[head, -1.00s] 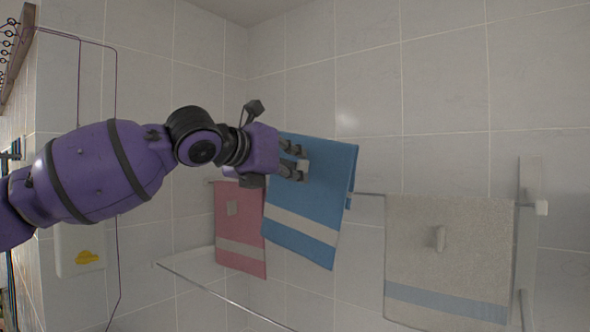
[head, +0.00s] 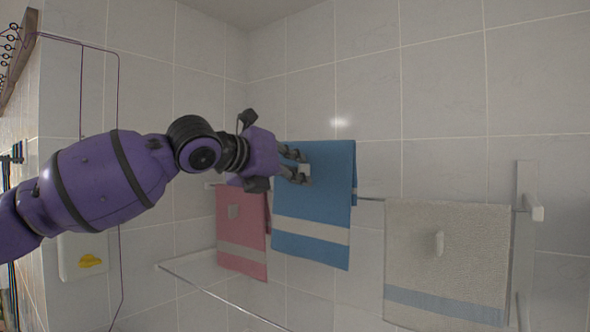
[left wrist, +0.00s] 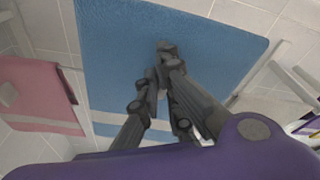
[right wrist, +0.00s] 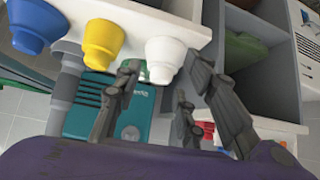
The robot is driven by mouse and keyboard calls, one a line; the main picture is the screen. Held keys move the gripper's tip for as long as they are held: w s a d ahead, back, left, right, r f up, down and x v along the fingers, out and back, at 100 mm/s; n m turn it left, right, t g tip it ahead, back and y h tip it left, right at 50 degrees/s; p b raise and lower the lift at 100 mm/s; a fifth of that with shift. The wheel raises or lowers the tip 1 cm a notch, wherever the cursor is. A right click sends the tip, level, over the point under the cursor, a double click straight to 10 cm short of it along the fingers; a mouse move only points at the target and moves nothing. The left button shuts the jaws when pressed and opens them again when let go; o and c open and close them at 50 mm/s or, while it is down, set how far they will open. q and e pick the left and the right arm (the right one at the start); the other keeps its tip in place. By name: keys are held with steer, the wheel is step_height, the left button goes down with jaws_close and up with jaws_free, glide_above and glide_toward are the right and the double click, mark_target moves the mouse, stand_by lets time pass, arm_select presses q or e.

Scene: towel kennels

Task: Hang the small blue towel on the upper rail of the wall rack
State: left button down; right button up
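The small blue towel (head: 310,210), with a white stripe near its hem, is folded over and hangs almost upright. My left gripper (head: 299,168) is shut on the small pale tab on the towel's front. In the left wrist view the fingertips (left wrist: 166,62) meet against the blue cloth (left wrist: 120,50), hiding the tab. The towel's top fold is above the wall rack's rail (head: 370,199), and a short back flap shows at its right edge. Whether the rail lies between the layers is hidden. My right gripper (right wrist: 160,85) is open and empty, away from the rack.
A pink towel (head: 240,245) hangs left of the blue one, close to it. A beige towel (head: 445,250) hangs at right, near the rack's end bracket (head: 527,200). A lower bar (head: 210,292) runs in front. Cups, including a yellow one (right wrist: 103,42), are near my right gripper.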

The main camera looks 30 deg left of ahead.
steer(key=shift+a, duration=0.15)
